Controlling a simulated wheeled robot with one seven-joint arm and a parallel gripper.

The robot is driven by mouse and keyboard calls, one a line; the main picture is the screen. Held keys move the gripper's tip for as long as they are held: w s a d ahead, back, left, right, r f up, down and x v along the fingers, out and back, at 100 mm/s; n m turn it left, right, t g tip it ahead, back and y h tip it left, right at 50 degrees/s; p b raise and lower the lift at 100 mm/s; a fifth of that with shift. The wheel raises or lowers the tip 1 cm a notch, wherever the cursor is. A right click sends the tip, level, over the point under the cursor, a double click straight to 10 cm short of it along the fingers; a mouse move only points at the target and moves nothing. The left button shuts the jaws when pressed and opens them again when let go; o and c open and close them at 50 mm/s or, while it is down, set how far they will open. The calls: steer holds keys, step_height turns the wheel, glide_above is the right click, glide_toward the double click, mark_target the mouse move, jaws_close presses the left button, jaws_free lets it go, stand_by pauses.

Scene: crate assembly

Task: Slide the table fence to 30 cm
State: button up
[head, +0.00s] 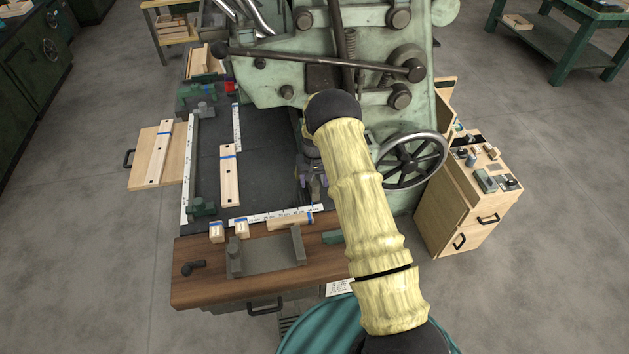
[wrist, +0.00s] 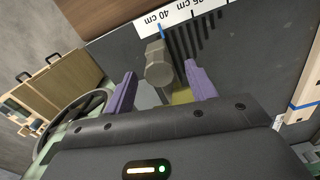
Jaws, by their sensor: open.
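My gripper (head: 314,184) is low over the dark table (head: 262,187), at its right side, mostly hidden behind my arm in the head view. In the wrist view its two purple fingers (wrist: 160,73) are apart. A grey knob (wrist: 159,65), apparently the fence's handle, stands between them; contact cannot be told. A white scale (wrist: 179,16) lies just beyond the knob, with a blue mark (wrist: 162,30) by its 40 cm label. The same scale runs along the table's front edge in the head view (head: 270,214). The fence's full length is hidden.
The green machine (head: 300,85) stands over the table's back, with a handwheel (head: 411,160) to the right. A drawer cabinet (head: 463,205) stands farther right. Wooden pieces (head: 229,176) lie on the table. A wooden front bench (head: 205,283) carries a grey fixture (head: 235,262).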

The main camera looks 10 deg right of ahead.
steer(key=shift+f, duration=0.8)
jaws_close()
